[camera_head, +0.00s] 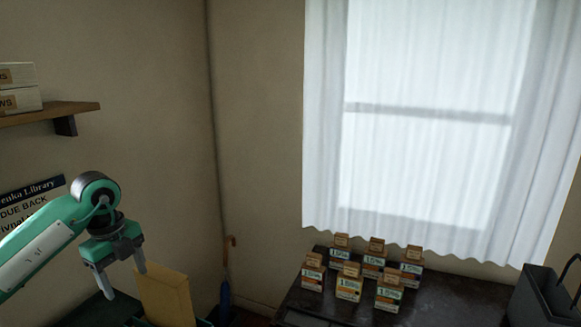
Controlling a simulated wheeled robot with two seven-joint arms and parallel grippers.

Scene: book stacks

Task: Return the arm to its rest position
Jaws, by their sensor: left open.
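My left arm comes in from the left edge, green with a dark wrist joint. My left gripper (122,283) hangs from it, pointing down, with its two grey fingers apart and nothing between them. It is in front of the wall, at the upper left of a tan upright folder or board (165,296). Whether its right finger touches the folder I cannot tell. My right gripper is not in view.
A wooden shelf (75,108) with white boxes (20,100) is above my left arm. A dark table (318,309) bears several small boxes (349,284) below a curtained window. A dark bag (541,300) is at the right. A blue umbrella (225,297) stands in the corner.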

